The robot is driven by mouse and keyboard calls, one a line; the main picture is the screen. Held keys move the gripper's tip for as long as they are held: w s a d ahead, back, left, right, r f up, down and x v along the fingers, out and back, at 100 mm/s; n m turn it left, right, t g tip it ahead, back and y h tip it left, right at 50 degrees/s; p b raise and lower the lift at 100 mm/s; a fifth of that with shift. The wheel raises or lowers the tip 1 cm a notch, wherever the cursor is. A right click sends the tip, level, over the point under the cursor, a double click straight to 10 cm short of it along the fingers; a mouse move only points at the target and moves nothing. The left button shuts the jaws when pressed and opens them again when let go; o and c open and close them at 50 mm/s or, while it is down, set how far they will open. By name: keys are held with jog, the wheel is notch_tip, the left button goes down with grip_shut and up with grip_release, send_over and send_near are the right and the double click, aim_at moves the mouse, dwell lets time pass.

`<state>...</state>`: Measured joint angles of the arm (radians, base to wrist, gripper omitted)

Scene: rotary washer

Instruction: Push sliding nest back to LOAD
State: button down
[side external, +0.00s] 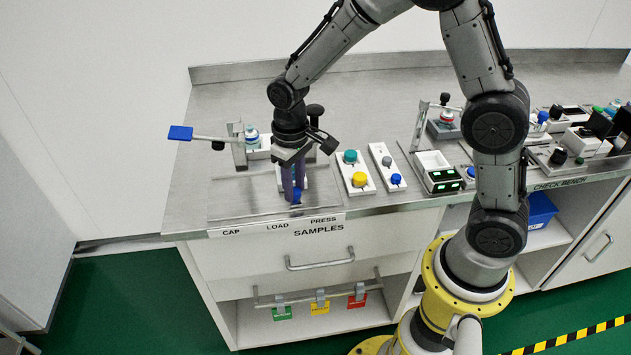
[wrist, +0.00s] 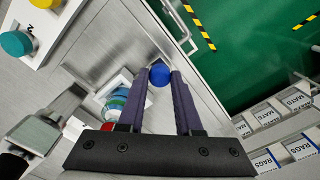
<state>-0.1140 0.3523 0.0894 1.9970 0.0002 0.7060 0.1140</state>
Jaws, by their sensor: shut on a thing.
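My gripper (wrist: 159,80) points down with its two dark fingers around a blue knob (wrist: 159,74), shut on it. In the wrist view, a white block with a blue, green and red vial (wrist: 117,102) is left of the fingers, partly covered by the gripper body. I cannot tell the knob's exact joint to the nest.
A panel with teal and yellow buttons (side external: 358,174) stands right of my gripper, then a narrower panel (side external: 386,167). A fixture with a blue paddle lever (side external: 181,132) and a capped vial (side external: 251,135) stands at back left. The front counter edge is close; bare metal lies left.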

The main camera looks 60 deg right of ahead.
jog(key=w+a, duration=0.3)
jog(key=shift+w+a+r, duration=0.1)
jog(key=shift+w, duration=0.1)
jog(key=c, duration=0.6)
grip_release()
jog(key=shift+s, duration=0.1)
notch_tip(320, 180, up, 14)
jog(key=shift+f, duration=0.1)
